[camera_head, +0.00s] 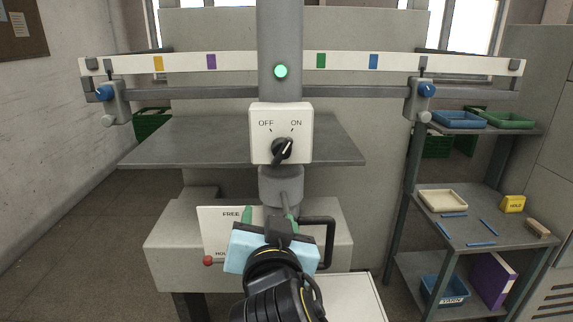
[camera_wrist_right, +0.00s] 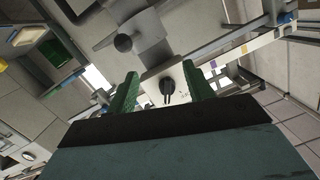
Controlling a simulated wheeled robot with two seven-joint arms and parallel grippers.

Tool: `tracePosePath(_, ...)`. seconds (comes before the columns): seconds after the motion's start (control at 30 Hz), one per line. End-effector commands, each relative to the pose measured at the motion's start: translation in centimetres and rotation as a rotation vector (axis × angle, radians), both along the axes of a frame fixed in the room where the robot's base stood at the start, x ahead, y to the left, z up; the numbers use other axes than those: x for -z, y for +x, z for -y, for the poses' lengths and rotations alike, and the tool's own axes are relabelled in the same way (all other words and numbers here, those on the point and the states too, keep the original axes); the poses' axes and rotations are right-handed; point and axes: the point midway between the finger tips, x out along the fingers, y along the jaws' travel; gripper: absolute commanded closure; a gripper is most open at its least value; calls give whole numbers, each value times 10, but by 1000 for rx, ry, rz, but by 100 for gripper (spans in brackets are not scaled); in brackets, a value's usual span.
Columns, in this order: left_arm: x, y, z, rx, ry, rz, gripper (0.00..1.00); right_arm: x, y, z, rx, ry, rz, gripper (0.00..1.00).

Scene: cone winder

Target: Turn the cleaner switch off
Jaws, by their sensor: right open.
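The cleaner switch is a white plate (camera_head: 262,112) on the grey column, marked OFF on the left and ON on the right. Its black knob (camera_head: 282,150) has a pale pointer line tilted up and right toward ON. A green lamp (camera_head: 281,71) glows above it. My right gripper (camera_head: 268,213), with green fingers and a light blue body, is below the plate, apart from the knob, open and empty. In the right wrist view the knob (camera_wrist_right: 167,87) appears between the two green fingers, beyond them. My left gripper is not in view.
A grey shelf (camera_head: 160,148) spans behind the column. Below are a panel marked FREE (camera_head: 214,225), a red ball-ended lever (camera_head: 208,260) and a dark handle (camera_head: 331,243). A cream rail (camera_head: 240,61) with coloured marks crosses above. A rack with trays (camera_head: 443,201) stands right.

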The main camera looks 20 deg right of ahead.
Motion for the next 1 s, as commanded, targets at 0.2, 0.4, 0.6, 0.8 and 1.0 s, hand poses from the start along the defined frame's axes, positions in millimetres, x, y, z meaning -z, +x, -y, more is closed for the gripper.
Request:
tracePosePath(0.2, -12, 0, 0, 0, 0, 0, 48, -81, -36, 19, 75, 177, 178, 48)
tracePosePath(0.4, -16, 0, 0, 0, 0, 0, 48, -87, -26, 25, 82, 188, 192, 48)
tracePosePath(0.6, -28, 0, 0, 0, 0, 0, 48, -88, 12, 37, 84, 184, 191, 48)
tracePosePath(0.8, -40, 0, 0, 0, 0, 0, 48, -88, 52, 48, 82, 184, 190, 48)
tracePosePath(1.0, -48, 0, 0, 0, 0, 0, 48, -87, 79, 55, 81, 187, 190, 48)
